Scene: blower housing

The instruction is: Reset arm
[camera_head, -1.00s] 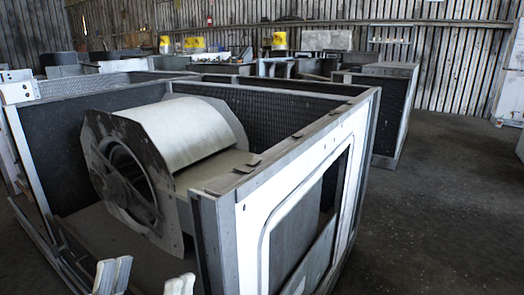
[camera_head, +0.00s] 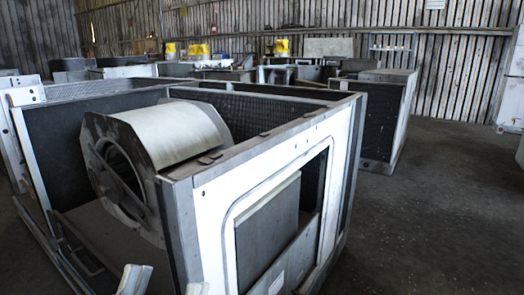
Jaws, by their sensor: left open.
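My left gripper (camera_head: 165,284) shows only as pale fingertips at the bottom edge of the head view, left of centre. The fingers are apart with nothing seen between them; the rest of the gripper is below the picture. They appear in front of the near left corner of the blower housing (camera_head: 215,217), a large open-topped metal box with a white panel. Inside it stands the grey blower drum (camera_head: 170,133) with a round side opening. I cannot tell how far the fingers are from the housing. My right gripper is not in view.
More metal housings (camera_head: 385,120) stand behind on the right. Yellow-topped items (camera_head: 281,47) and clutter line the back, before a corrugated wall (camera_head: 462,62). The dark floor (camera_head: 430,225) on the right is clear.

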